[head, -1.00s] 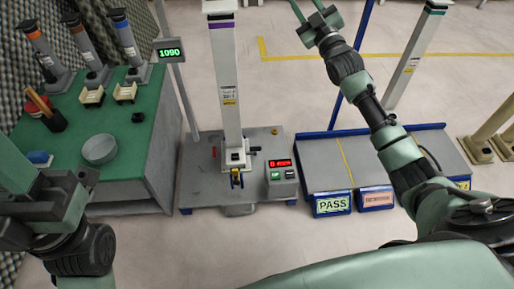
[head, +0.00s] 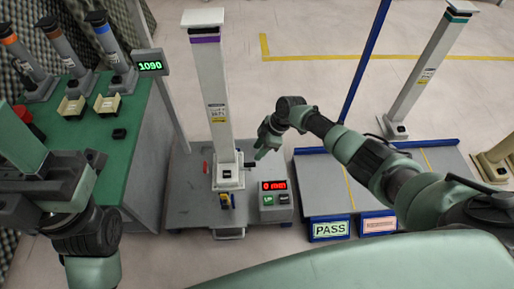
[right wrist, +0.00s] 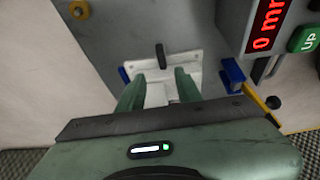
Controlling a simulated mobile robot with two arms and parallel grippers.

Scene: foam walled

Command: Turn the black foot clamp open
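The black foot clamp (head: 250,165) is a small dark lever at the right side of the foot of the white column (head: 210,90) with the purple band. In the right wrist view the black lever (right wrist: 161,56) stands over a white foot plate (right wrist: 165,75). My right gripper (head: 262,152) is close beside the clamp. In the right wrist view its two green fingers (right wrist: 159,78) are apart with nothing between them, and the lever lies just beyond the tips. My left gripper (head: 25,150) is at the left edge; its fingers do not show clearly.
A control box (head: 275,200) with a red display and buttons stands right of the foot. A yellow and blue part (head: 226,200) is in front of the foot. A green bench (head: 90,150) is at left, and a grey platform (head: 325,190) with a PASS sign is at right.

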